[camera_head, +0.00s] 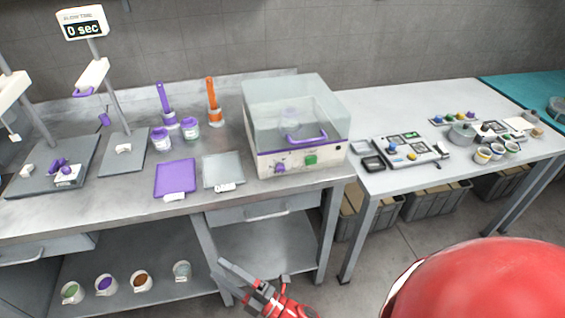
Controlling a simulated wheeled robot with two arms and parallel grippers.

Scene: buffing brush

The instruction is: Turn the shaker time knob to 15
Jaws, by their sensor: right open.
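The shaker (345,155) is a box with a clear cover, standing on the steel bench. Its front panel carries a purple knob (279,168) at the left and a green button (310,160) to the right of it. A purple handle (306,138) shows at the cover's front. The knob's setting and any markings are too small to read. My right gripper (222,273) is open and empty, low in front of the bench, below and left of the knob and well apart from it. My left gripper is out of view.
A purple tray (175,177) and a grey tray (223,170) lie left of the shaker. A drawer handle (267,216) juts out below the bench top. Several cups stand on the lower shelf. A white table (375,103) with small devices is at the right.

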